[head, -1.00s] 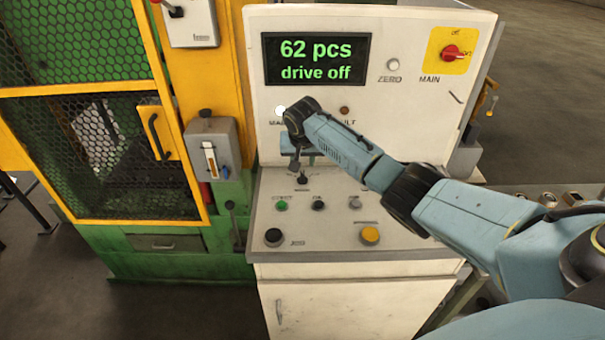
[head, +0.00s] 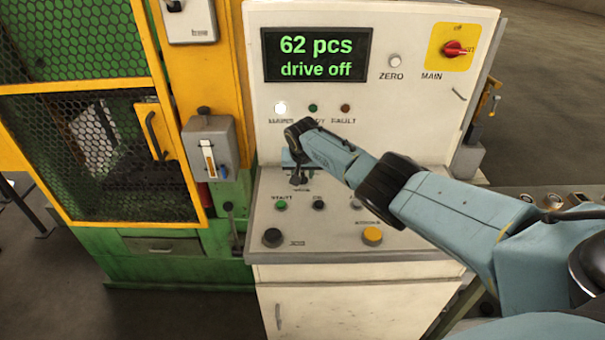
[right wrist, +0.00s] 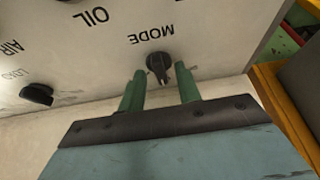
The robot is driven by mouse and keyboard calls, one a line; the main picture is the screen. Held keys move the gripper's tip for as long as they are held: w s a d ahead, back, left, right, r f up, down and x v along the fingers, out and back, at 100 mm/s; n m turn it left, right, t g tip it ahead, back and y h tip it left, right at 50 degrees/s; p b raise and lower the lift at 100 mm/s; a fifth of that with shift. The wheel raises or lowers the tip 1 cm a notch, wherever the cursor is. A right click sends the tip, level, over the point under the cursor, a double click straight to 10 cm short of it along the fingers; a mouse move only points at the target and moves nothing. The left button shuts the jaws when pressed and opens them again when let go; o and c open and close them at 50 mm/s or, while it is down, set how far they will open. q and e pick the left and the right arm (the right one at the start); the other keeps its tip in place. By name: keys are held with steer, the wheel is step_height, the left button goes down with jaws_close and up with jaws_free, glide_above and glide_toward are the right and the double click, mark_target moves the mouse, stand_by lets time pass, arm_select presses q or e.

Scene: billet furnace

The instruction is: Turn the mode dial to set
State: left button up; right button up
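The mode dial is a black knob (right wrist: 158,67) with a pointer, under the MODE lettering, which appears upside down in the right wrist view. My right gripper (right wrist: 160,80) is open, its two green fingers apart with the tips to either side of the dial. A gap shows between each finger and the knob, and nothing is held. In the head view my right gripper (head: 297,163) is low over the console by the dial, and the wrist partly hides that spot. I cannot read the dial's setting. My left gripper is out of view.
The display (head: 316,56) reads 62 pcs, drive off. The red main switch (head: 453,48) is upper right. Buttons, including a black jog knob (head: 272,237) and a yellow button (head: 372,236), sit on the console below the gripper. A lever (head: 232,225) stands left. Another black knob (right wrist: 36,94) is beside the dial.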

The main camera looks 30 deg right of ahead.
jaws_close()
